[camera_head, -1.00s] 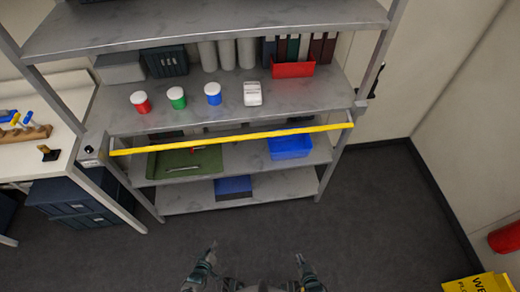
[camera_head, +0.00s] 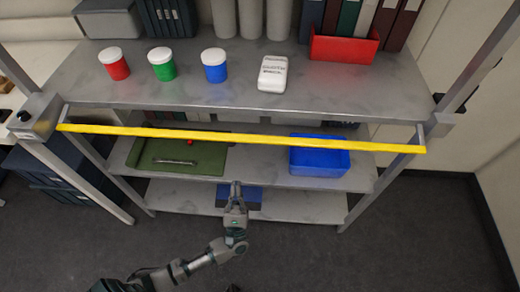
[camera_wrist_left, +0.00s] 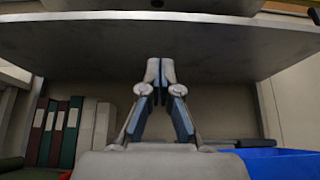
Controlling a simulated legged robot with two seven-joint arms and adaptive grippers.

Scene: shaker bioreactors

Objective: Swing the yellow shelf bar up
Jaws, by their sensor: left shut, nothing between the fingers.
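In the left wrist view the shut fingers (camera_wrist_left: 160,68) point up towards the underside of a shelf board (camera_wrist_left: 90,42). My right gripper is not in view.
Below are a green tray (camera_head: 205,160) and a blue bin (camera_head: 320,157). A grey box (camera_head: 35,117) sits at the left post. The floor in front is clear.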

